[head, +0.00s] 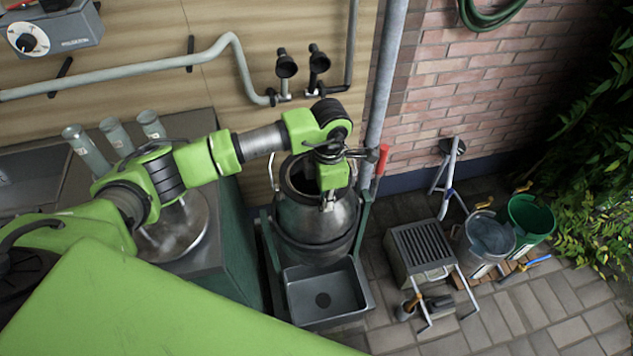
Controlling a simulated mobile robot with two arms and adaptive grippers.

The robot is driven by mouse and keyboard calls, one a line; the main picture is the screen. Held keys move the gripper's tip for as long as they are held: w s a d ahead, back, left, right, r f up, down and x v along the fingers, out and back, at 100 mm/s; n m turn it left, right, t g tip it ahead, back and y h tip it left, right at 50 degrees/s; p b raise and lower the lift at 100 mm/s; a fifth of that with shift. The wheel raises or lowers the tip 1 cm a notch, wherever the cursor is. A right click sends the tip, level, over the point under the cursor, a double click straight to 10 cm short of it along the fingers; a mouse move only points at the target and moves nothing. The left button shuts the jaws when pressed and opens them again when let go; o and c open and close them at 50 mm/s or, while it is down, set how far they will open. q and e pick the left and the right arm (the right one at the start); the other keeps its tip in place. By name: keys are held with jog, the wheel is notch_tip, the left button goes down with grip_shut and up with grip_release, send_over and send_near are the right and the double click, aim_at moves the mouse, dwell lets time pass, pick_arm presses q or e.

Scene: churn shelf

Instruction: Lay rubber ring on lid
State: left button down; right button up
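A metal churn (312,222) stands upright with a dark, open mouth. My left gripper (328,205) points down at the churn's mouth and front rim, seen from above. Its fingers are small and partly lost against the metal, so I cannot tell whether they are open or shut. A round, shiny metal disc (185,238), which looks like the lid, lies on the counter at left, partly hidden under my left arm. I cannot make out a rubber ring. My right gripper is out of view.
A grey square basin (325,293) sits in front of the churn. A pipe (384,90) and red handle (382,160) stand close by at right. A slatted stand (425,250), a grey bucket (485,240) and a green bucket (532,217) are farther right. Several cylinders line the counter's back.

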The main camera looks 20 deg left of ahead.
pick_arm(q)
jog(key=shift+r, duration=0.1)
jog(key=shift+r+p, duration=0.35)
jog(key=shift+r, duration=0.1)
jog(key=shift+r+p, duration=1.45)
jog(key=shift+r, duration=1)
